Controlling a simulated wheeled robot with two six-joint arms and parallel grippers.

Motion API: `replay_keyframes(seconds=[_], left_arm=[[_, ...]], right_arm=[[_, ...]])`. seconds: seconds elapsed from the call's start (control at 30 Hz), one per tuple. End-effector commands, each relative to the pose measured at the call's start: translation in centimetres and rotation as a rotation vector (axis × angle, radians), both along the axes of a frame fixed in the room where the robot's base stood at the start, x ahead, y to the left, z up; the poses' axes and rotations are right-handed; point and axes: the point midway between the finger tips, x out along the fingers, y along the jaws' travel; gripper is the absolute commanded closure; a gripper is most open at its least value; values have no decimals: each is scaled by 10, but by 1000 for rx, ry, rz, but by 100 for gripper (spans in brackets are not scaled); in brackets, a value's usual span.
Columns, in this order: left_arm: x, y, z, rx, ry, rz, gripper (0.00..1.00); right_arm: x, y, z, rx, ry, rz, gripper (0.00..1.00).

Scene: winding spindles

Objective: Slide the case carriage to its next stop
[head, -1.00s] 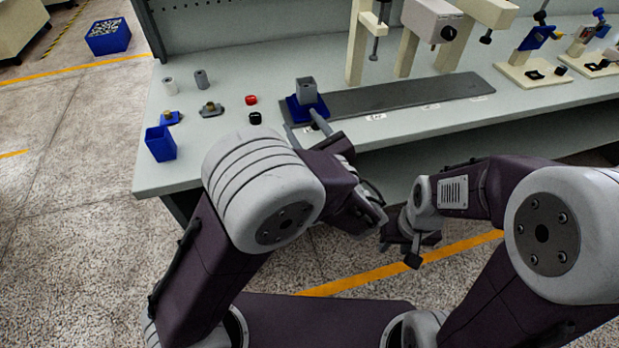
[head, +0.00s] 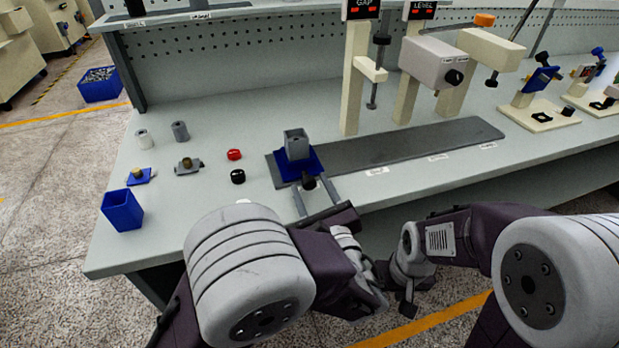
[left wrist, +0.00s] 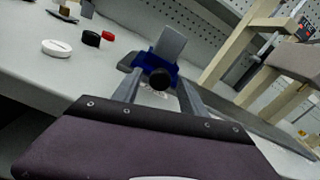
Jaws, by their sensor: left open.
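The case carriage is a blue base (head: 315,163) with an upright grey case (head: 297,144) and a dark round knob (head: 309,183) at its front. It sits at the left end of a long dark grey track (head: 410,144). My left gripper (head: 315,193) is open at the front of the carriage, its two fingers apart on either side of the knob. In the left wrist view the knob (left wrist: 160,79) shows between the fingertips, and contact cannot be told. My right gripper (head: 408,300) hangs low in front of the bench, its fingers unclear.
White labels (head: 437,157) line the track's front edge. Cream posts with a grey box unit (head: 433,62) stand behind the track. Left of it lie a red cap (head: 234,155), a black cap (head: 238,176), small parts and a blue bin (head: 122,210). The track right of the carriage is clear.

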Motion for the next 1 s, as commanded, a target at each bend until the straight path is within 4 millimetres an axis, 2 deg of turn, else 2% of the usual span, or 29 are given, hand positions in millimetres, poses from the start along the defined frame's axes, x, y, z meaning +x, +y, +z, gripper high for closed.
replay_keyframes(seconds=[0.23, 0.27, 0.43, 1.0], left_arm=[[0, 0, 0, 0, 0, 0, 50], [0, 0, 0, 0, 0, 0, 53], [0, 0, 0, 0, 1, 0, 100], [0, 1, 0, 0, 1, 0, 100]], right_arm=[[0, 0, 0, 0, 0, 0, 64], [0, 0, 0, 0, 0, 0, 64], [0, 0, 0, 0, 0, 0, 64], [0, 0, 0, 0, 0, 0, 64]])
